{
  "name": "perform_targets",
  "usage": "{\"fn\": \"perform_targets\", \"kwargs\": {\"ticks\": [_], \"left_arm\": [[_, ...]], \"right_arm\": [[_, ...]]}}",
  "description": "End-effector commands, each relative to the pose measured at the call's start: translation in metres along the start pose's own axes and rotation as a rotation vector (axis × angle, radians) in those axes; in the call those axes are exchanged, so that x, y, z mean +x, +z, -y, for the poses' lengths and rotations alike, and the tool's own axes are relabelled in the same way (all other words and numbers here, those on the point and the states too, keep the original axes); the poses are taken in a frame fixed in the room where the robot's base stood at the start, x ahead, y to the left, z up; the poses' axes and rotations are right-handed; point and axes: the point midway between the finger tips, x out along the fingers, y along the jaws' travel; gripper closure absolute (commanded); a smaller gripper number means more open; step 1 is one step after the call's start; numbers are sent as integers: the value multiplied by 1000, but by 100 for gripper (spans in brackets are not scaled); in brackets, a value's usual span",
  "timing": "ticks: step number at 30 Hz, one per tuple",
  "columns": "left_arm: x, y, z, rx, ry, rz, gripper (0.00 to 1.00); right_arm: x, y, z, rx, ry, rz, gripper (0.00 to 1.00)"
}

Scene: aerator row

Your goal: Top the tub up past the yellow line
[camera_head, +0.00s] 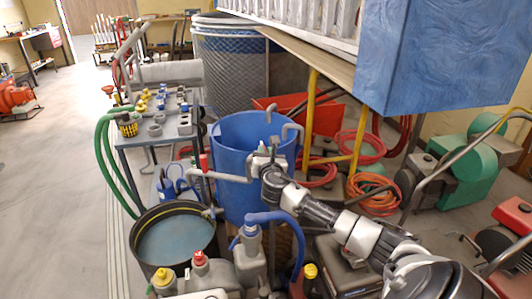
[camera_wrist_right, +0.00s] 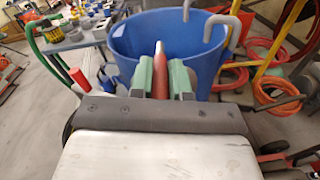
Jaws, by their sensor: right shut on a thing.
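A round black tub (camera_head: 133,246) stands at the lower left in the head view, with bluish water (camera_head: 176,240) in it. A pale pipe (camera_head: 225,177) with a red handle (camera_head: 204,162) runs above the tub's right side; the red handle also shows in the wrist view (camera_wrist_right: 79,80). My right gripper (camera_head: 264,160) is in front of a large blue barrel (camera_head: 236,195). In the wrist view its green-padded fingers (camera_wrist_right: 160,78) are shut on a red lever (camera_wrist_right: 160,75) with a whitish tip. My left gripper is out of view.
A grey bench (camera_head: 150,135) with small fittings stands behind the black tub, with green hoses (camera_head: 103,155) at its left. Bottles with yellow and red caps (camera_head: 200,262) stand in front. Orange hoses (camera_head: 375,195) lie at right.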

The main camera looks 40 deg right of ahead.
Motion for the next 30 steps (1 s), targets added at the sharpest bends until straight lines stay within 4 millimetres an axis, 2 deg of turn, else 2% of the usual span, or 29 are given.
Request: {"fn": "perform_targets", "kwargs": {"ticks": [9, 16, 22, 30], "left_arm": [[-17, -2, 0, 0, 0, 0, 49], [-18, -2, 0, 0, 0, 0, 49], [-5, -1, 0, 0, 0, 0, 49], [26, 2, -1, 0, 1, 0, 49]], "right_arm": [[2, -1, -17, 6, -235, 45, 100], [7, -5, -29, 5, -451, 88, 100], [13, -9, -38, 3, -637, 126, 100], [21, -12, -45, 3, -846, 172, 100]]}}
